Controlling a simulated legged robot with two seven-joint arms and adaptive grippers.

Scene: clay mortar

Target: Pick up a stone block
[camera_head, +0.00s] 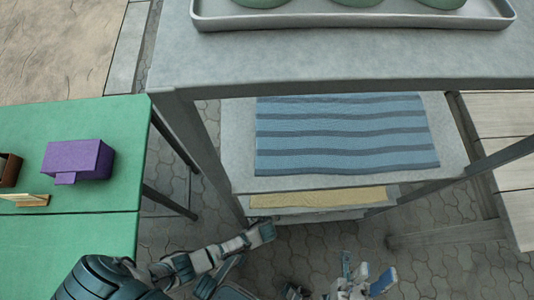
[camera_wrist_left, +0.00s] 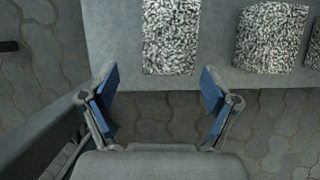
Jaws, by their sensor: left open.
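Several stone blocks with speckled black-and-white faces show in the left wrist view on a grey shelf (camera_wrist_left: 215,75). One stone block (camera_wrist_left: 170,35) is ahead and almost centred; another stone block (camera_wrist_left: 270,40) is to its right, and a third (camera_wrist_left: 314,48) is cut off by the right edge. My left gripper (camera_wrist_left: 157,82) is open and empty, its blue-padded fingers apart just short of the shelf's near edge. No stone block can be made out in the head view. My right gripper (camera_head: 367,273) is low in the head view, its fingers apart and nothing between them.
A grey shelf unit (camera_head: 330,60) stands ahead, with a tray (camera_head: 350,20) of green bowls on top and a striped blue cloth (camera_head: 340,135) below. A green table (camera_head: 75,225) at left holds a purple box (camera_head: 78,159). Wooden planks (camera_head: 505,130) are at right.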

